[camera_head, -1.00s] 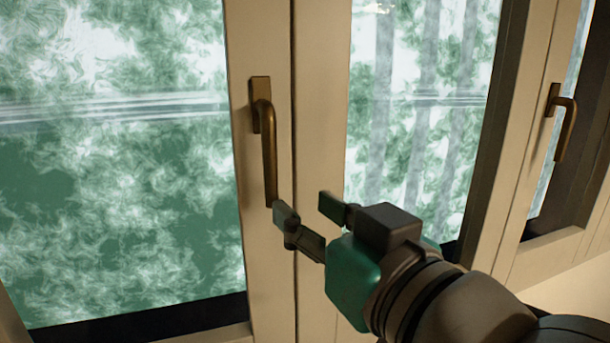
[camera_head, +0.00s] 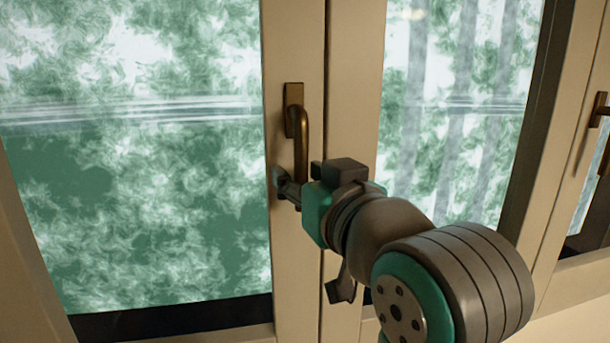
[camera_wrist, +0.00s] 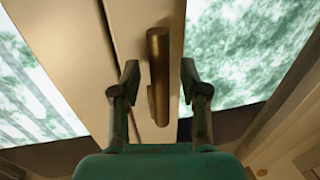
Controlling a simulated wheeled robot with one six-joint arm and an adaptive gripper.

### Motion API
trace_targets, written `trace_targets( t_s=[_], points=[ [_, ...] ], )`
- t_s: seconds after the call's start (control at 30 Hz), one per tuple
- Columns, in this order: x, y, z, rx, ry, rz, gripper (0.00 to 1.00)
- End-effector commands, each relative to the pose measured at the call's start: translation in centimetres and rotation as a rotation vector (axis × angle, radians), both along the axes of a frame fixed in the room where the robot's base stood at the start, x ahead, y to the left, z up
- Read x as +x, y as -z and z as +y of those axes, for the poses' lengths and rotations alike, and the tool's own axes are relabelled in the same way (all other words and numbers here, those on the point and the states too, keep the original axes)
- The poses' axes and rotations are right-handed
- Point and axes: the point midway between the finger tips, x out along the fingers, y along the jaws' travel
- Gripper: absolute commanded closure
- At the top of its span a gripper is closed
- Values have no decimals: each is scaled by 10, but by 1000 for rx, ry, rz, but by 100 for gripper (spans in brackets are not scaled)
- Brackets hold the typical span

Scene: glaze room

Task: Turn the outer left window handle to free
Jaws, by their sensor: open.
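A brass window handle (camera_head: 301,145) hangs straight down from its plate on the cream frame, at the right edge of the large left pane. My gripper (camera_head: 297,182) is at the lower part of this handle, in front of the frame. In the wrist view the handle (camera_wrist: 158,60) stands between the two fingers of my gripper (camera_wrist: 160,82), one finger on each side. The fingers are apart, with a visible gap to the handle on both sides. In the head view my gripper hides the lower end of the handle.
A second brass handle (camera_head: 599,118) is on the frame at the far right. Glass panes (camera_head: 130,190) with a green and white outside view lie on both sides of the cream frame (camera_head: 345,110). A pale sill runs below at the lower right.

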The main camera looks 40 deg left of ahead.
Motion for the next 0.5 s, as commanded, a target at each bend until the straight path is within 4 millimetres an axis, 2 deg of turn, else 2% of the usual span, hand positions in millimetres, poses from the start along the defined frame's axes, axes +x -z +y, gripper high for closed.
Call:
trace_targets(
  t_s=[0.33,0.37,0.5],
  points=[
    [2,0,4,1,0,0,56],
    [2,0,4,1,0,0,58],
    [2,0,4,1,0,0,93]
  ],
)
